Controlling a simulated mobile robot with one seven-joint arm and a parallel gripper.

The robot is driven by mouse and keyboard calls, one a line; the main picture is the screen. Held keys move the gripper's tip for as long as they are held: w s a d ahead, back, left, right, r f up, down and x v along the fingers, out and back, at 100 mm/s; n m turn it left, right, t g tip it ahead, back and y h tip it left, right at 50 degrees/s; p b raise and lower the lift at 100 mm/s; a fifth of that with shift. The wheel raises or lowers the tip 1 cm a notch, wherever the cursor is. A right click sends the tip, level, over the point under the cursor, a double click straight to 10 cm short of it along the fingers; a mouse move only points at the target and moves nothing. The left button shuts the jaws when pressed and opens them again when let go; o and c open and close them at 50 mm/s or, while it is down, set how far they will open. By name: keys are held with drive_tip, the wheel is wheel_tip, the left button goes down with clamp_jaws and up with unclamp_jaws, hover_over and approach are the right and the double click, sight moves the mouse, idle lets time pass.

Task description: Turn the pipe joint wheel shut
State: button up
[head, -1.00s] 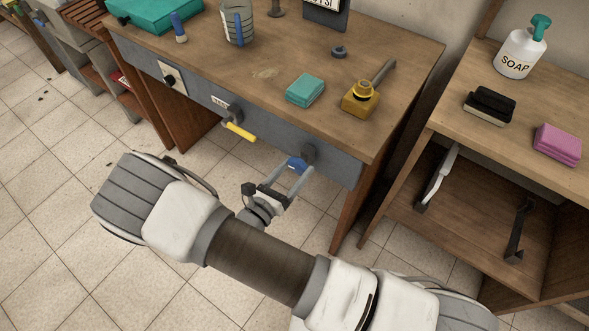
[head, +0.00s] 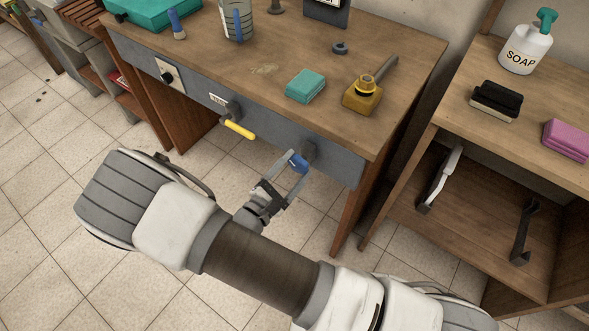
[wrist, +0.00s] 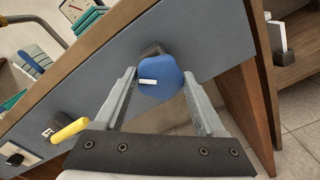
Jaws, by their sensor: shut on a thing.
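The pipe joint wheel is a blue knob (wrist: 161,80) with a white mark, on a dark mount on the grey front panel of the workbench. In the head view the blue wheel (head: 298,162) shows at the right part of that panel, partly covered by a finger. My gripper (head: 292,166) is shut on the wheel, with one finger on each side of it. In the wrist view the fingers (wrist: 160,88) reach up to the wheel's left and right sides. The white mark lies almost level in the wrist view.
A yellow-handled lever (head: 238,128) sticks out of the panel left of the wheel, and a dark switch (head: 168,77) is further left. A teal block (head: 306,86) and a yellow pump-like item (head: 363,95) stand on the bench (head: 270,50). An open shelf (head: 455,225) stands to the right.

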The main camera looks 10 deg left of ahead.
drive_tip(key=m+b, duration=0.2)
drive_tip(key=m, duration=0.3)
drive_tip(key=shift+f+m, duration=0.15)
drive_tip(key=shift+m, duration=0.15)
drive_tip(key=shift+m+b, duration=1.5)
drive_tip(key=shift+m, duration=0.8)
drive_tip(key=o, duration=1.3)
drive_tip(key=shift+o, duration=0.2)
drive_tip(key=p+v, duration=0.1)
drive_tip(key=v, duration=1.6)
drive_tip(key=shift+s+p, duration=0.25)
drive_tip(key=shift+p, duration=0.1)
drive_tip(key=shift+w+a, duration=0.1)
